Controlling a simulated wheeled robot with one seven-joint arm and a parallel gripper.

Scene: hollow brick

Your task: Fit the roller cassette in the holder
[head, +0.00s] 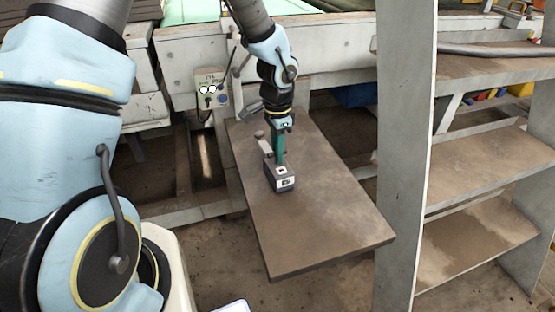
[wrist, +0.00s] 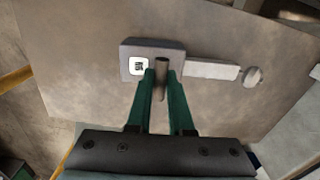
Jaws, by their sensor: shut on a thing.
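A dark grey block with a white tag, apparently the holder (head: 284,184), rests on the brown board. It also shows in the wrist view (wrist: 129,49). A pale bar with a round knob (wrist: 252,76) extends from its right side in that view. My gripper (head: 279,163) points down over the block, its green fingers shut on a brownish cylindrical piece, apparently the roller cassette (wrist: 162,68). The piece overlaps the block's front edge in the wrist view. I cannot tell whether it is inside the block or just above it. In the head view the fingers hide it.
The brown board (head: 320,225) is otherwise bare, with free room in front of the block. A grey upright post (head: 405,150) and shelves (head: 480,165) stand on the right. A small control box (head: 212,90) hangs on the pale frame behind.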

